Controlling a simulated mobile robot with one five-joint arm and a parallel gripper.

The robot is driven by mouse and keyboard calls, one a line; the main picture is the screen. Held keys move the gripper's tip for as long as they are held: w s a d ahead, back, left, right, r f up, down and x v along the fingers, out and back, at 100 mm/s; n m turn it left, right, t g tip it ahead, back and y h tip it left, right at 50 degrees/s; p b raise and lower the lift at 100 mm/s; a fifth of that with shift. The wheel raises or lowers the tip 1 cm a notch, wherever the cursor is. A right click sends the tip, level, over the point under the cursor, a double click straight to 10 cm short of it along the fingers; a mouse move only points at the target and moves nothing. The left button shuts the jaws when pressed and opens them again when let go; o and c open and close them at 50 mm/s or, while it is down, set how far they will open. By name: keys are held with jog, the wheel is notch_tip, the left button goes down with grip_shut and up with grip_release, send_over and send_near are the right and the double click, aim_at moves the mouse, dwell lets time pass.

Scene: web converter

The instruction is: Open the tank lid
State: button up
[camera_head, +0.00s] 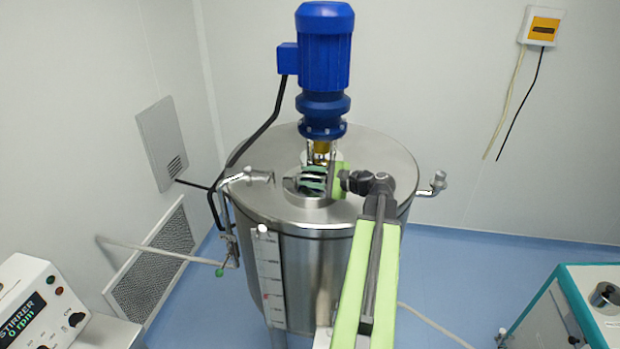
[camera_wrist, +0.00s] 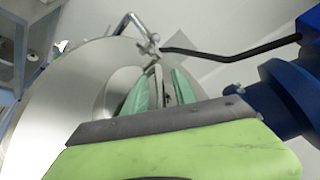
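The tank (camera_head: 290,275) is a steel cylinder with a flat round top (camera_head: 375,160). Its lid (camera_head: 292,186) is a small round steel hatch at the front of the top, closed and partly hidden by my gripper. The lid also shows in the wrist view (camera_wrist: 120,88). My gripper (camera_head: 313,178) is at the lid, its teal fingers (camera_wrist: 162,88) apart. A thin metal handle (camera_wrist: 157,75) on the lid lies between the fingers. Whether the fingers touch it, I cannot tell.
A blue motor (camera_head: 324,50) stands upright on the tank top just behind the lid. Bent pipes (camera_head: 247,176) are at the left rim and a small valve (camera_head: 434,186) at the right. A stirrer control box (camera_head: 30,305) is at lower left, a teal-white machine (camera_head: 570,300) at lower right.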

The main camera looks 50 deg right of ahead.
jog(key=shift+c, duration=0.4)
grip_shut()
dwell(0.9)
